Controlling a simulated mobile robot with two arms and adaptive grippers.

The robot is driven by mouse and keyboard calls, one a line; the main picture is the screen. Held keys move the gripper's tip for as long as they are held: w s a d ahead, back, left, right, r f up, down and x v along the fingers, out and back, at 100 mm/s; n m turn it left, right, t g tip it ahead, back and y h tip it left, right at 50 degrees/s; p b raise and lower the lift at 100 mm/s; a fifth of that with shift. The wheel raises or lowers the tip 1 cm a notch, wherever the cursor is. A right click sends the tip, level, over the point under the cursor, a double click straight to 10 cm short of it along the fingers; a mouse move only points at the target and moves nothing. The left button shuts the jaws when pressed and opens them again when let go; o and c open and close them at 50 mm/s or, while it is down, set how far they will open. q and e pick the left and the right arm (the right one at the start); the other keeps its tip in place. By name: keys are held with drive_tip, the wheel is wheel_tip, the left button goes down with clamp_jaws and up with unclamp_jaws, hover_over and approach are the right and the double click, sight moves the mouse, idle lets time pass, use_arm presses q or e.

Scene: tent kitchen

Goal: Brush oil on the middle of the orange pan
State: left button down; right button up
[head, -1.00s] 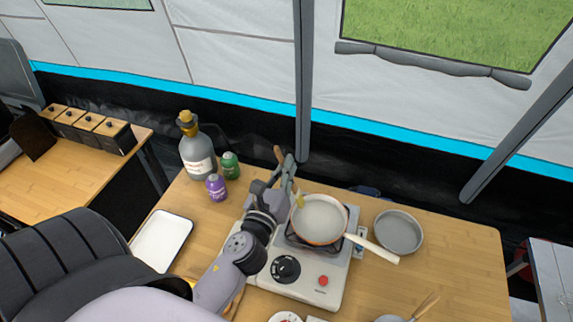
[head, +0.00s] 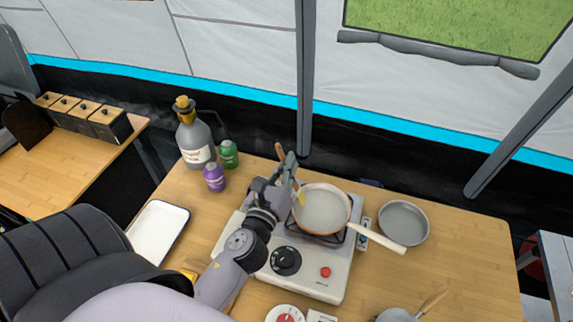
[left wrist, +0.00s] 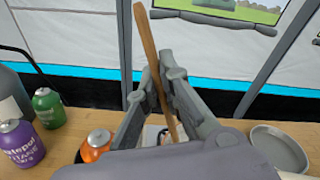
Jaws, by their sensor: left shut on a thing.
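The orange pan (head: 322,212) sits on the portable stove, with a pale inside, an orange outer edge and a light handle pointing to the lower right. My left gripper (head: 287,172) is at the pan's upper left edge. It is shut on a brush whose wooden handle (left wrist: 147,45) sticks up between the fingers in the left wrist view. The brush's yellow tip (head: 301,199) is over the left edge of the pan's inside; I cannot tell whether it touches. My right gripper is not in view.
The stove (head: 318,284) has a black knob and a red button. A grey bottle (head: 195,142), a green bottle (head: 229,155) and a purple bottle (head: 214,178) stand left. An orange bottle (left wrist: 97,147) shows in the wrist view. A grey dish (head: 404,223) lies right of the pan.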

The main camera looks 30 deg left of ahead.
use_arm(q)
drive_tip(key=shift+f+b, duration=0.85)
drive_tip(key=shift+f, duration=0.1)
drive_tip(key=shift+r, duration=0.1)
